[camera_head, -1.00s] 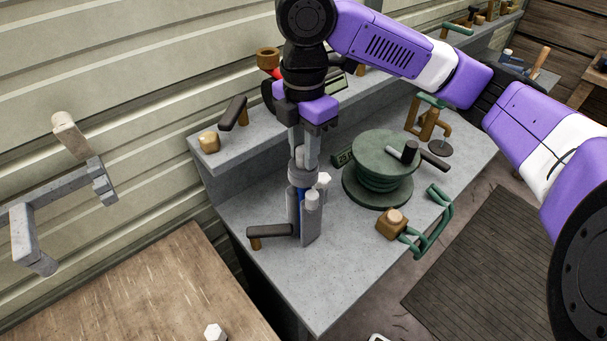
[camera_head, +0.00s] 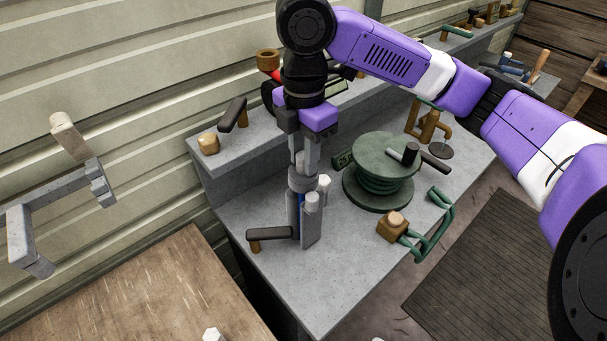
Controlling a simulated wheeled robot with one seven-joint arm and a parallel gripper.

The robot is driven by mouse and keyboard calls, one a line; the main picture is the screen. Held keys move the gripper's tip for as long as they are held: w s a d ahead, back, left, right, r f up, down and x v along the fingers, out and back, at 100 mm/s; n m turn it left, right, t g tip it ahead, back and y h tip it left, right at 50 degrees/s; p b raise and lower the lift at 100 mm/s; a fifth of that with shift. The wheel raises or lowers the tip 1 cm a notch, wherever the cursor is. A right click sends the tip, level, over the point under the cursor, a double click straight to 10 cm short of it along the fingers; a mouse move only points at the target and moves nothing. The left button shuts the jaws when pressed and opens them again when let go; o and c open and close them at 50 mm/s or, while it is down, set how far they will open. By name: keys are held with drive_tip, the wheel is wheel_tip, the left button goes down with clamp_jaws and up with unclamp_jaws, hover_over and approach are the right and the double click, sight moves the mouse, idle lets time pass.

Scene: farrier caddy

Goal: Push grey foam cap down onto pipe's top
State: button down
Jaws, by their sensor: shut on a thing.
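The grey foam cap (camera_head: 301,181) is a short grey ring-like piece at the upper end of an upright pipe (camera_head: 300,202), of which only a blue sliver shows. The pipe stands among grey upright parts on the grey bench. My gripper (camera_head: 304,168) points straight down from above, its fingers closed on the cap. The cap's lower edge meets the top of the upright parts; I cannot tell how far it sits over the pipe, because grey parts hide most of the pipe.
The front of the grey bench (camera_head: 318,290) is clear.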

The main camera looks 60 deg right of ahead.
drive_tip(key=shift+f, duration=0.3)
idle(0.4)
drive_tip(key=c, duration=1.1)
unclamp_jaws()
drive_tip(key=shift+o, duration=0.2)
drive_tip(key=shift+r, duration=3.95)
